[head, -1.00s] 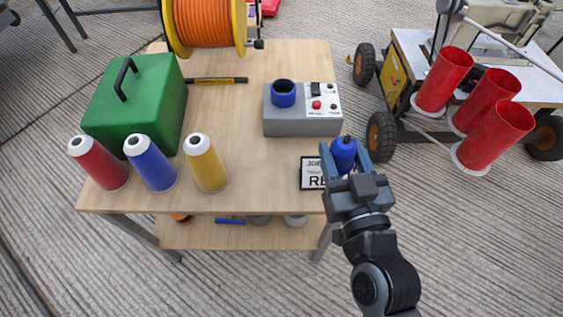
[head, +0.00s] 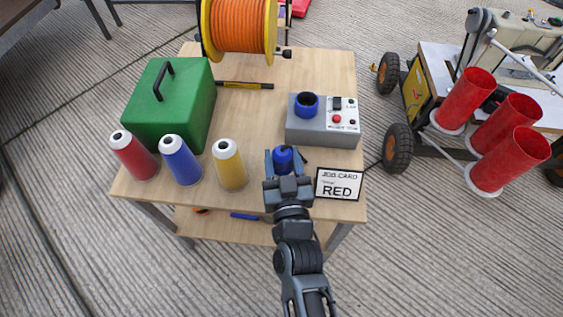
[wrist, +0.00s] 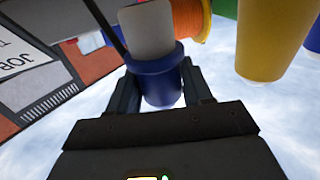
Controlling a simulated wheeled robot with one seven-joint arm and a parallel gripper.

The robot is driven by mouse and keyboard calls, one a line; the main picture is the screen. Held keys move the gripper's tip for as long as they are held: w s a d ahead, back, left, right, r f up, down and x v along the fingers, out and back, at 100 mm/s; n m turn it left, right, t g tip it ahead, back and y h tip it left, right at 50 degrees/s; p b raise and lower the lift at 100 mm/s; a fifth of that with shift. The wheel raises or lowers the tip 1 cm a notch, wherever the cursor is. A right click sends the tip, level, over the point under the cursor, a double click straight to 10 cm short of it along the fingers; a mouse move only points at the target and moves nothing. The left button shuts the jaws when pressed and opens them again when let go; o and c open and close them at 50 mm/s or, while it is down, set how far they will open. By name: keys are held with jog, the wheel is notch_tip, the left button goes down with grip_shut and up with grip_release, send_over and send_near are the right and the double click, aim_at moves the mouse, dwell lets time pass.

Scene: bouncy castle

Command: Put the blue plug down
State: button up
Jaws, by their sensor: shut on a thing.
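The blue plug (head: 284,157) is held between the fingers of my gripper (head: 284,164), near the front edge of the wooden table (head: 260,85), left of the job card. It also shows in the wrist view (wrist: 160,85), with a finger on each side. I cannot tell whether its underside touches the table. The grey control box (head: 318,133) stands just behind it, with a blue round socket (head: 306,106) on top.
The job card (head: 339,184) reads RED. Yellow (head: 229,168), blue (head: 181,163) and red (head: 134,160) cones stand at the left front. A green box (head: 172,105) and orange cable reel (head: 238,25) are behind. A wheeled cart (head: 440,95) stands right of the table.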

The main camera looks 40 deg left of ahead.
aim_at(281, 170)
jog(key=shift+a+f+b, duration=0.1)
jog(key=shift+f+b, duration=1.4)
jog(key=shift+f, duration=0.55)
jog(key=shift+f, duration=0.2)
jog(key=o, duration=1.2)
jog(key=shift+o, duration=0.2)
jog(key=shift+r, duration=0.2)
jog(key=p+v, duration=0.1)
jog(key=v, duration=1.1)
